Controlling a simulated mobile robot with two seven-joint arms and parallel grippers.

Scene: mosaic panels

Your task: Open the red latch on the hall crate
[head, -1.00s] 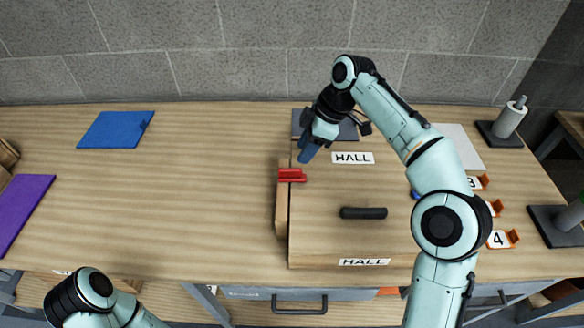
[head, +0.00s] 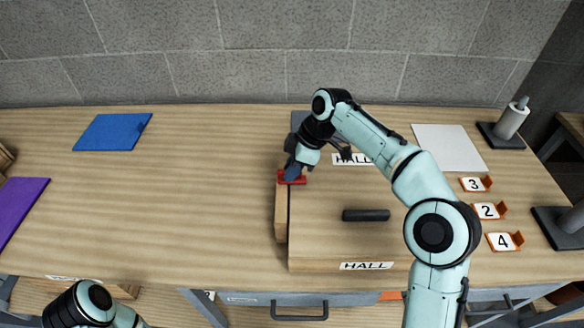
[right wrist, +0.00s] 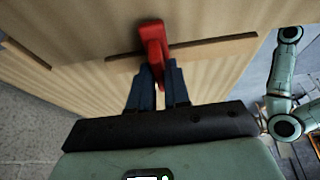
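The hall crate (head: 330,225) is a wooden box with HALL labels and a black handle (head: 366,215) on top. The red latch (head: 299,180) is at its left edge, partly covered by my right gripper in the head view. In the right wrist view the red latch (right wrist: 153,40) stands out from the wood, and its near end is between the dark blue fingers of my right gripper (right wrist: 159,68). The fingers are close together and look shut on it. My right gripper (head: 291,176) is above the crate's left edge. Only part of my left arm shows; its gripper is out of view.
A blue panel (head: 112,131) and a purple panel (head: 18,208) lie on the left. A white sheet (head: 450,148), a roll on a stand (head: 510,121) and numbered orange holders (head: 505,241) are on the right. The table between the panels and crate is clear.

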